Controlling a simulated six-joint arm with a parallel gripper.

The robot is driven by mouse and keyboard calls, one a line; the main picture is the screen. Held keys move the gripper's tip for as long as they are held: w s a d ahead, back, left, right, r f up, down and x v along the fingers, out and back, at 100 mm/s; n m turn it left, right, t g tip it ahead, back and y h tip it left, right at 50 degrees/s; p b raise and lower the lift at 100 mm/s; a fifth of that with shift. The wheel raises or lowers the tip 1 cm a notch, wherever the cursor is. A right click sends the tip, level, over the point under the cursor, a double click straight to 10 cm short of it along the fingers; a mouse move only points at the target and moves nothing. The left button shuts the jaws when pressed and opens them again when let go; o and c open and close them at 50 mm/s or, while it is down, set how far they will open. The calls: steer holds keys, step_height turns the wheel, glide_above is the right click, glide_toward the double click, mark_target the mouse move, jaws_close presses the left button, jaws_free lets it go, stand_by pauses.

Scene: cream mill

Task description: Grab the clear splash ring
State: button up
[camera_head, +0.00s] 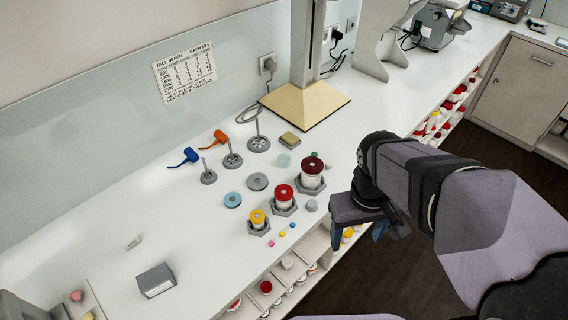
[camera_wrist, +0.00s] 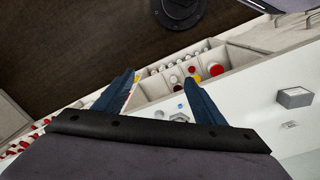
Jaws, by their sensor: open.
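The clear splash ring (camera_head: 284,160) looks like a small, pale, see-through greenish ring. It lies on the white counter in the head view, behind the large red-topped container and near a tan block. I cannot make it out in the wrist view. My gripper (camera_head: 359,238) is at the front edge of the counter, to the right of and nearer than the ring, well apart from it. In the wrist view my gripper (camera_wrist: 159,77) has its two dark blue fingers spread, with nothing between them.
A red-topped container (camera_head: 312,166) in a grey hexagonal holder stands between ring and gripper, with smaller red and yellow ones beside it. A grey ring (camera_head: 257,181), a blue ring (camera_head: 232,200), upright grey-rod discs and a tan block (camera_head: 290,139) are nearby. The left counter is mostly clear.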

steer(key=w+a+f+n+t+h+b, duration=0.1)
steer(key=w+a+n+t+h+b, duration=0.1)
steer(key=w+n+b, duration=0.65)
steer(key=w+a+f+n+t+h+b, duration=0.15)
steer(key=w+n, duration=0.35)
steer(key=w, duration=0.8)
steer(key=w+a+r+n+t+h+b, duration=0.25)
steer(key=w+a+n+t+b, duration=0.5)
steer(key=w+a+n, duration=0.75)
steer(key=m+g, duration=0.1)
glide_toward(287, 158)
steer(key=shift+s+a+r, duration=0.25)
steer(key=shift+s+r, duration=0.35)
steer(key=shift+s, duration=0.15)
steer(key=shift+w+d+f, duration=0.15)
steer(key=shift+w+d, duration=0.1)
steer(key=shift+w, duration=0.1)
steer(key=shift+p+x, duration=1.25)
steer(key=shift+x, duration=2)
steer(key=shift+a+f, duration=0.1)
steer(key=shift+a, duration=0.1)
